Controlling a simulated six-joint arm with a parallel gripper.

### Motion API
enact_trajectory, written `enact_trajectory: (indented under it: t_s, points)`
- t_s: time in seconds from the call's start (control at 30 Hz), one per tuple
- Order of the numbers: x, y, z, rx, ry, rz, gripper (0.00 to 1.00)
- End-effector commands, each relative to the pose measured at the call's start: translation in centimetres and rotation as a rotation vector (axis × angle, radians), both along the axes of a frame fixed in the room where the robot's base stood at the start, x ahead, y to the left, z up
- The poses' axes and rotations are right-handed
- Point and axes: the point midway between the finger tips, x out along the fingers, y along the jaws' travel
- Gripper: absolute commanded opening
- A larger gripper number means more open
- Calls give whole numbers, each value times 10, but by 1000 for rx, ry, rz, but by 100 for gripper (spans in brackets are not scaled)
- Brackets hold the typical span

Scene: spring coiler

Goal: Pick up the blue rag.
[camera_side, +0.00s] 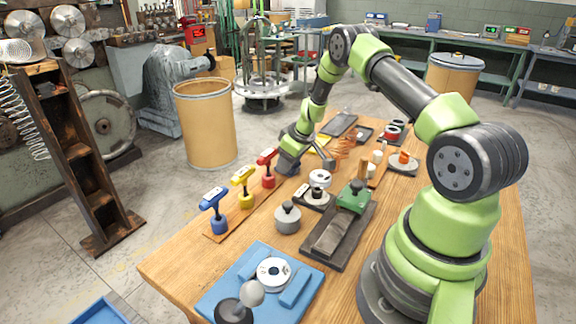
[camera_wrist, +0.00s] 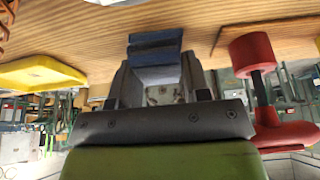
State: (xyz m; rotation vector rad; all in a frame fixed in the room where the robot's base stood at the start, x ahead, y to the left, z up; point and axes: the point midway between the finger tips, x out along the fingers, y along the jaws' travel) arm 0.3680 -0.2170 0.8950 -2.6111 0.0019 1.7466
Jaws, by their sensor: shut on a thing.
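The blue rag (camera_wrist: 155,40) shows in the wrist view as a small dark blue folded piece at the tips of my gripper (camera_wrist: 155,62). My gripper is shut on it, close to the wooden table top. Whether the rag touches the table I cannot tell. In the side view my gripper (camera_side: 287,164) is low over the far left edge of the table, just right of the red-handled tool. The rag is not clearly separable from the gripper there.
The red-handled tool (camera_side: 267,167) stands close by and also shows in the wrist view (camera_wrist: 253,55). A yellow tray (camera_wrist: 40,73) lies on the other side. Yellow (camera_side: 244,184) and blue (camera_side: 214,208) tools stand on a wooden strip. A copper coil (camera_side: 343,148) is behind.

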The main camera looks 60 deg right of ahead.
Motion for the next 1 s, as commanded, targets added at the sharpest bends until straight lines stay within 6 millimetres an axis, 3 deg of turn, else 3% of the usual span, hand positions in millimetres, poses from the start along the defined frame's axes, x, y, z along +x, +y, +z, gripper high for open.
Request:
enact_trajectory:
  t_s: [0.17, 0.67, 0.83, 1.0]
  points:
    - [1, 0, 7, -2, -3, -1, 17]
    - [1, 4, 96, -2, -2, 4, 17]
    - [4, 44, 126, -1, 14, 10, 17]
    - [-7, 116, 162, -6, 27, 17, 17]
